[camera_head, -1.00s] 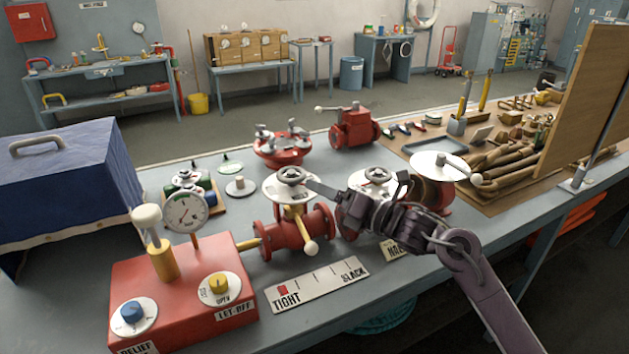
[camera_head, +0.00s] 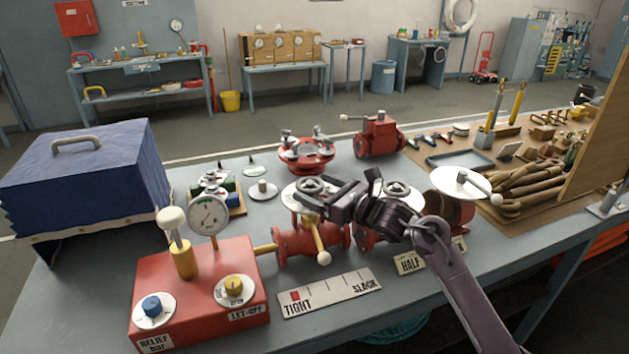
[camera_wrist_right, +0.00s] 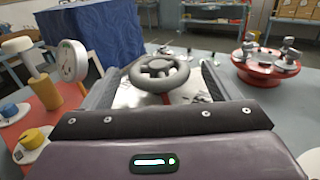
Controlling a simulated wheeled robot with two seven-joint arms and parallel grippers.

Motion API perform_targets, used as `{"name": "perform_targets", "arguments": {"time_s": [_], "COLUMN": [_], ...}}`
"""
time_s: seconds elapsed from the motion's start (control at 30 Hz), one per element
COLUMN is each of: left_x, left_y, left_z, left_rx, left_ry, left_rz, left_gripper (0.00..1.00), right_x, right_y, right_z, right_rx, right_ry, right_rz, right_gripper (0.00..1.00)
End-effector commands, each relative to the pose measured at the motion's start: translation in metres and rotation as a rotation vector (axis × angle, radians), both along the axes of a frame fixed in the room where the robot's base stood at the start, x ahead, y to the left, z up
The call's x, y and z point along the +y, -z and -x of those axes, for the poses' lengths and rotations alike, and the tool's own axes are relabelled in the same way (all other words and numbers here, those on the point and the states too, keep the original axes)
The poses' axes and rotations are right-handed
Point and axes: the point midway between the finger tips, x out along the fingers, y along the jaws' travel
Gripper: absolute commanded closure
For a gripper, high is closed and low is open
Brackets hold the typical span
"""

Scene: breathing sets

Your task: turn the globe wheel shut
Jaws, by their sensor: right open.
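The globe wheel (camera_head: 312,185) is a small dark spoked handwheel above a white disc, on top of a red valve body (camera_head: 310,242) on the bench. It also shows in the right wrist view (camera_wrist_right: 158,74). My right gripper (camera_head: 328,189) is open at the wheel, coming from the right. In the right wrist view its two fingers stand left and right of the wheel, with a visible gap on each side. A yellow lever with a white knob (camera_head: 324,258) hangs from the front of the valve. My left gripper is not in view.
A red box with a gauge (camera_head: 208,215) and knobs stands left of the valve. A TIGHT–SLACK plate (camera_head: 330,293) lies in front. A second wheel with a white disc (camera_head: 402,190) is just right, behind my arm. A red flange (camera_head: 305,155) stands behind.

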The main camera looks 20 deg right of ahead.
Motion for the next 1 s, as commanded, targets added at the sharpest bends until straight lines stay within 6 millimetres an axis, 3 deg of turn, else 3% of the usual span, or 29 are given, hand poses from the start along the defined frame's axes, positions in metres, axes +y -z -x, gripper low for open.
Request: {"name": "perform_targets", "arguments": {"time_s": [0.4,0.77,1.0], "left_x": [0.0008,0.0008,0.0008], "left_y": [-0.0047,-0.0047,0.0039], "left_z": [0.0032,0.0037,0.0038], "left_rx": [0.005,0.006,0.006], "left_ry": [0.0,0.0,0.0], "left_rz": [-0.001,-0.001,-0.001], "left_gripper": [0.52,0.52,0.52], "right_x": [0.0076,0.0072,0.0078], "right_y": [0.0006,0.0005,0.0035], "right_z": [-0.0096,-0.0095,-0.0089], "right_rx": [0.001,0.001,-0.001], "right_ry": [-0.002,-0.001,0.019], "right_rz": [0.001,0.001,0.001], "right_gripper": [0.18,0.62,0.62]}}
